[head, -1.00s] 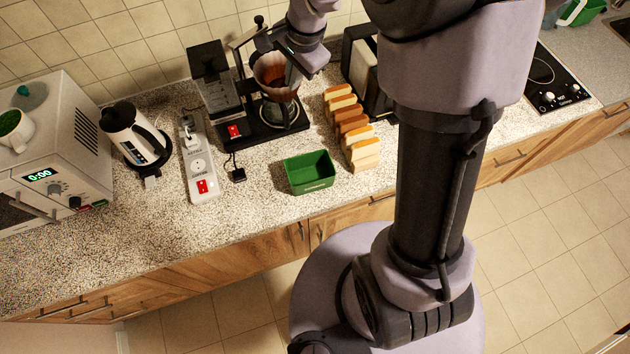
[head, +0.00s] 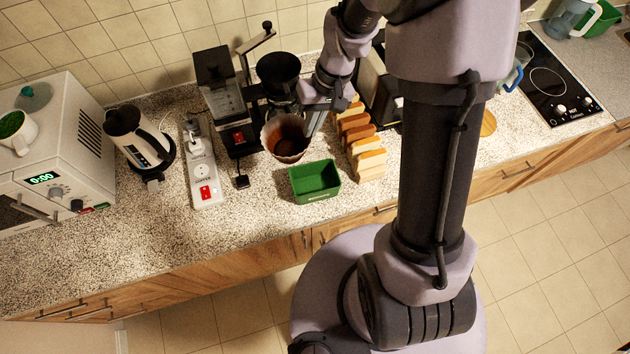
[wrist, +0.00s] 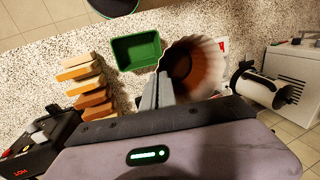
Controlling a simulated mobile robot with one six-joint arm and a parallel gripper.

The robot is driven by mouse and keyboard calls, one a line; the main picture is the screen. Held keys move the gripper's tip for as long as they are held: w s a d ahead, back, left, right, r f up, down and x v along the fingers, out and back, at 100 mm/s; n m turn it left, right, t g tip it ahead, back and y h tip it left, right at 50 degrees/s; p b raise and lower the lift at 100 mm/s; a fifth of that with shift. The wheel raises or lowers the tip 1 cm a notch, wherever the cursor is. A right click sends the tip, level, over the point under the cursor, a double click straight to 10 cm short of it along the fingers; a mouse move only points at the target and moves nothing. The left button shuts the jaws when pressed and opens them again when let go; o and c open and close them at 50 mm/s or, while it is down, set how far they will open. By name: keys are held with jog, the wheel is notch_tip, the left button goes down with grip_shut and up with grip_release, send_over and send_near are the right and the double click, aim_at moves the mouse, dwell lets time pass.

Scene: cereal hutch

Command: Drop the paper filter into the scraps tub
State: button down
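The paper filter (head: 287,142), a brown-stained fluted cup, hangs from my gripper (head: 312,128) in front of the coffee maker. In the wrist view the filter (wrist: 205,68) sits at the fingertips, its rim by the closed-together fingers (wrist: 158,88). My gripper is shut on its side wall. The scraps tub is the green open box (head: 315,182) on the counter, just in front and to the right of the filter. The tub (wrist: 136,51) looks empty in the wrist view. The filter is apart from the tub.
The coffee maker (head: 222,95) stands behind, its black filter holder (head: 278,68) open. Bread slices (head: 366,160) stand in a row right of the tub. A power strip (head: 203,170) and kettle (head: 135,135) are left. The counter's front left is clear.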

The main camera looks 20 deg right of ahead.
jog(key=s+d+f+b, duration=0.1)
jog(key=d+f+b, duration=0.2)
jog(key=f+b, duration=0.4)
jog(key=s+d+f+b, duration=0.2)
jog(key=d+f+b, duration=0.2)
jog(key=f+b, duration=0.4)
jog(key=shift+d+b, duration=0.25)
jog(key=shift+b, duration=0.2)
jog(key=c, duration=1.6)
grip_release()
jog(key=shift+r, duration=0.1)
jog(key=p+v, duration=0.5)
jog(key=v, duration=1.2)
jog(key=shift+r, duration=0.2)
